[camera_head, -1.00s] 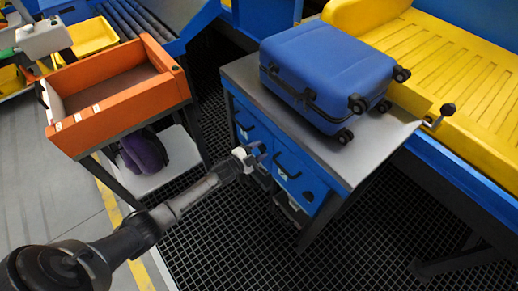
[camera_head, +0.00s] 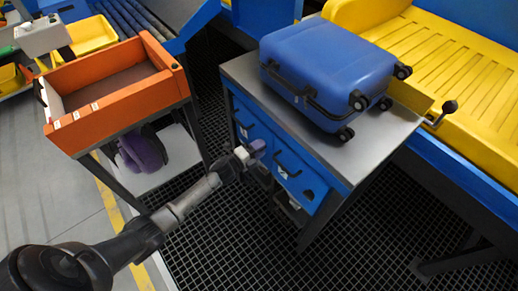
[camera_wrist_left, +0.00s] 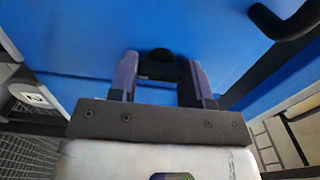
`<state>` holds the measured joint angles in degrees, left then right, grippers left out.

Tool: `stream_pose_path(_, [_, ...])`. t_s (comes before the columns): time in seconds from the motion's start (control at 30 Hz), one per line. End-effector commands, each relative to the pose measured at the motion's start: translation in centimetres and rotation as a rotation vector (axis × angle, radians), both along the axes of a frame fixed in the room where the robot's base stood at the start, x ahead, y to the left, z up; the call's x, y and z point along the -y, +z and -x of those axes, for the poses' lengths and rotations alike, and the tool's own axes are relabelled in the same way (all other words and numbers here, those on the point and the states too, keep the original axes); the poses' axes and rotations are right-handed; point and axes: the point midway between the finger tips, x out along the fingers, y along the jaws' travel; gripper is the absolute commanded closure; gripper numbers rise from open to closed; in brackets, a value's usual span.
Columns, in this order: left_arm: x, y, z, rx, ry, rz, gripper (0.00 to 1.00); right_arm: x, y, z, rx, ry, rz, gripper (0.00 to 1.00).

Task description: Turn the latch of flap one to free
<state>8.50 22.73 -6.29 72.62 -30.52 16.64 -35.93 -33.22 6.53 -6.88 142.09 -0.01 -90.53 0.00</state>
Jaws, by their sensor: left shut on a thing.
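My left gripper (camera_head: 258,148) is at the front of the blue cabinet under the grey worktop. In the left wrist view its two purple fingers (camera_wrist_left: 160,78) stand on either side of a small black latch (camera_wrist_left: 160,62) on a blue panel (camera_wrist_left: 90,40), shut on it. The fingers partly hide the latch, and its turned position cannot be made out. Dark handles show on the cabinet's blue fronts, one of them (camera_head: 287,172) right of the gripper. No label shows which front is flap one. My right gripper is not in view.
A blue suitcase (camera_head: 330,70) lies on the grey worktop (camera_head: 385,135). An orange tray (camera_head: 120,118) stands on a rack at left, with a purple item (camera_head: 143,150) on its lower shelf. A yellow conveyor tray (camera_head: 460,60) is at right, beside a black-knobbed lever (camera_head: 449,107).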

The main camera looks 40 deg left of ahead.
Motion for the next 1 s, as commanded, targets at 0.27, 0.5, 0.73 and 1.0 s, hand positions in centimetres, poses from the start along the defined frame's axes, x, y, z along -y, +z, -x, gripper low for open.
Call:
stream_pose_path(0.27, [0.03,0.00,0.01,0.008,-0.001,-0.032,0.79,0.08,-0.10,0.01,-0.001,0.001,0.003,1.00])
stream_pose_path(0.5, [0.02,0.01,0.00,0.007,-0.001,-0.034,0.79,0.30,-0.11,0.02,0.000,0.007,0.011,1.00])
stream_pose_path(0.73, [0.02,0.01,0.00,0.007,-0.001,-0.034,0.44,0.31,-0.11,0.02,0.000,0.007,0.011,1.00])
stream_pose_path(1.0, [-0.01,0.01,0.00,0.007,0.000,-0.032,0.30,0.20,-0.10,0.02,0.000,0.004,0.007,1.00])
